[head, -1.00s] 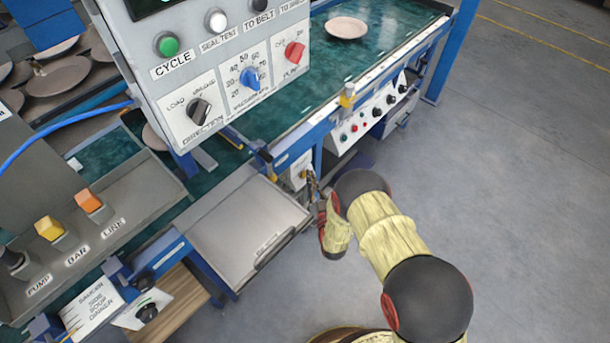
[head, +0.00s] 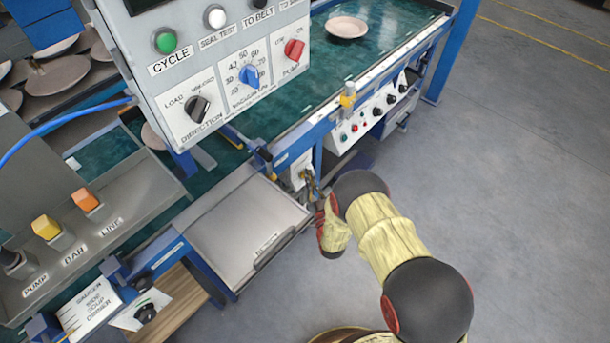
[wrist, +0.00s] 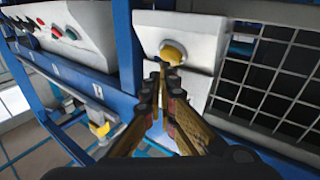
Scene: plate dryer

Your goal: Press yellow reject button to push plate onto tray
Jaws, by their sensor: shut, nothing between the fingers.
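The yellow button (wrist: 173,53) sits in a round ring on a white box, directly ahead of my fingertips in the wrist view. My gripper (wrist: 166,70) is shut and empty, its tips at the button's lower edge; whether they touch it I cannot tell. In the head view my gripper (head: 308,180) is at the white box (head: 297,168) below the belt's front rail, and the button is mostly hidden. A pinkish plate (head: 346,27) lies on the green belt (head: 300,84). The grey metal tray (head: 235,228) is empty, left of my gripper.
A grey control panel (head: 222,110) with knobs and buttons stands above the tray. A console with PUMP, BAR and LINE controls (head: 85,225) is at left. A dark wire grid (wrist: 270,75) is right of the white box. Floor at right is clear.

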